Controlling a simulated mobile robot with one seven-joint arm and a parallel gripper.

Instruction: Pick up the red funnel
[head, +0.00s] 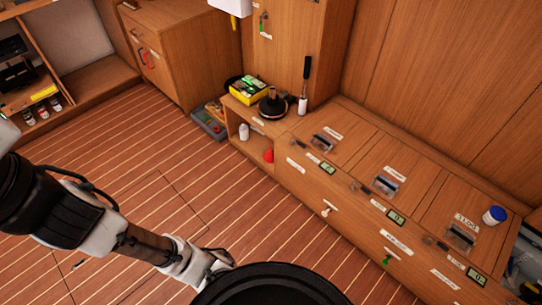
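A small red object (268,155), which looks like the red funnel, sits at the right side of the open cubby in the low wooden cabinet. Its exact shape is too small to make out. My arm reaches in from the left, low over the floor. My gripper (222,262) is at the bottom middle, well below and left of the red object and apart from it. Its fingers are too small and partly hidden to tell whether they are open or shut.
A white bottle (244,131) stands left in the same cubby. A yellow box (249,90), a dark round-based item (272,105) and a black-handled brush (304,85) stand on top. A grey-blue case (210,119) sits on the floor. The striped floor before the cabinet is clear.

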